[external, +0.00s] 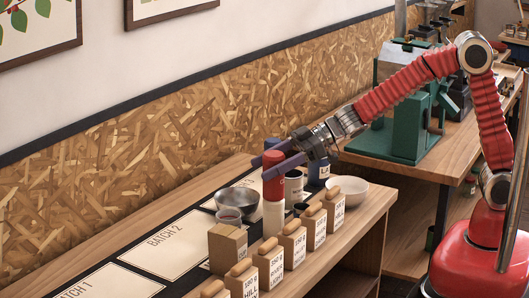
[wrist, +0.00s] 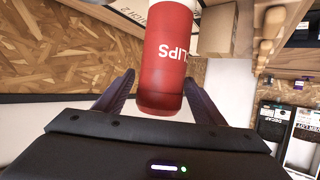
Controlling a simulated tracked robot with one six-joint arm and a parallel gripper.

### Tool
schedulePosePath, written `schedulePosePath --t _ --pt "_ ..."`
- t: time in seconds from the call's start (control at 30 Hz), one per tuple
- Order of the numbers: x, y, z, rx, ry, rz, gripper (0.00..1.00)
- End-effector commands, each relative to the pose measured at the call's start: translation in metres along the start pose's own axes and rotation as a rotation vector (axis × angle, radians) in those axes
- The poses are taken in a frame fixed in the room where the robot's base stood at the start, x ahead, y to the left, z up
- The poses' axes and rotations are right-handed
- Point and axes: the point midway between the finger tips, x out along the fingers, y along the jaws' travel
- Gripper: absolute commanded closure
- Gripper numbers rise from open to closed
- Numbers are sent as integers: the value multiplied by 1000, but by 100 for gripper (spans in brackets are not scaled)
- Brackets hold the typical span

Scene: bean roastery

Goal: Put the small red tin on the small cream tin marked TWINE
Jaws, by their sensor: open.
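The small red tin (external: 273,178) stands upright on top of a cream tin (external: 273,220) on the bench in the external view. The cream tin's marking cannot be read. In the wrist view my gripper (wrist: 160,80) is open around the tin, with gaps visible at the fingertips.
A white bowl (external: 349,190) and a blue container (external: 318,171) are to the right. Several labelled containers with wooden tops (external: 292,243) and a brown box (external: 227,247) line the bench's front.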

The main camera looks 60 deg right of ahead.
Motion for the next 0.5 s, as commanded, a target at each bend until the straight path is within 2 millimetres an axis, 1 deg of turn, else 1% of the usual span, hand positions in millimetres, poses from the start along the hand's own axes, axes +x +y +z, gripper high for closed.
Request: schedulePosePath --t 0.1,0.5 --pt "-16 0 -1 -1 2 1 37" --pt "-66 0 0 -1 2 1 37"
